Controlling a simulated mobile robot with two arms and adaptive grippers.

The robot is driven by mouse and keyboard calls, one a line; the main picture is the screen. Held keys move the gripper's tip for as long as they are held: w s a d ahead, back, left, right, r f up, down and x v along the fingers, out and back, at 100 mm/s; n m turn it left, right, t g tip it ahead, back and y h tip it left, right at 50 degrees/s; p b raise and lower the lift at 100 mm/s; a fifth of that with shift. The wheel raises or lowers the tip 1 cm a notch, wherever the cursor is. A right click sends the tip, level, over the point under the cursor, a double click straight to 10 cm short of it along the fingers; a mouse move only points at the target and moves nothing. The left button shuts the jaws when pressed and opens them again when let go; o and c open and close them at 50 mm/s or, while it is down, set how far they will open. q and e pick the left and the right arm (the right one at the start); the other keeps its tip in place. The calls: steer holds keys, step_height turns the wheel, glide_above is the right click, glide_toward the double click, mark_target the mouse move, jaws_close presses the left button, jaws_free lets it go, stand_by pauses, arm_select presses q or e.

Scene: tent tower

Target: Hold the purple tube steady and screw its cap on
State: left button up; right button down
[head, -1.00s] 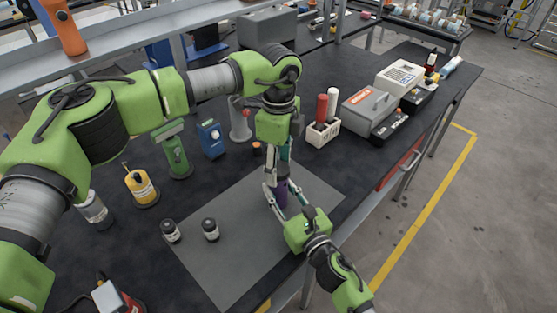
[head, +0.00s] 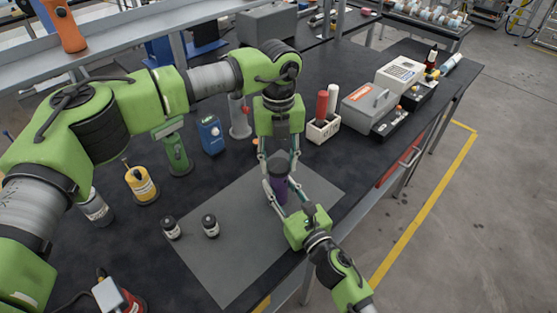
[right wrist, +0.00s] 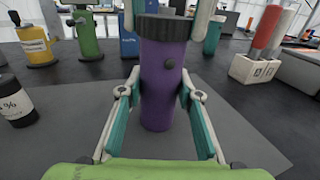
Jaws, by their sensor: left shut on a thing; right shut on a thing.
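The purple tube (head: 281,190) stands upright on the grey mat, and it fills the middle of the right wrist view (right wrist: 160,85). Its dark cap (right wrist: 165,27) sits on the tube's top; whether it is fully seated I cannot tell. My left gripper (head: 279,163) points down from above and is shut on the cap, its fingers on either side. My right gripper (head: 284,197) reaches in low from the front and is shut on the tube's body. The fingers hide parts of the tube and cap.
Two small dark jars (head: 210,226) stand on the left of the grey mat (head: 225,272). A yellow bottle (head: 142,187), a green device (head: 176,155) and a blue box (head: 211,135) stand behind. A white holder (head: 323,128) with red and white tubes is at right.

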arm_select(q)
steer(key=m, duration=2.1)
steer(key=shift+m, duration=0.4)
steer(key=m, duration=0.6)
steer(key=shift+m, duration=0.3)
steer(key=o, duration=1.2)
steer(key=shift+f, duration=0.1)
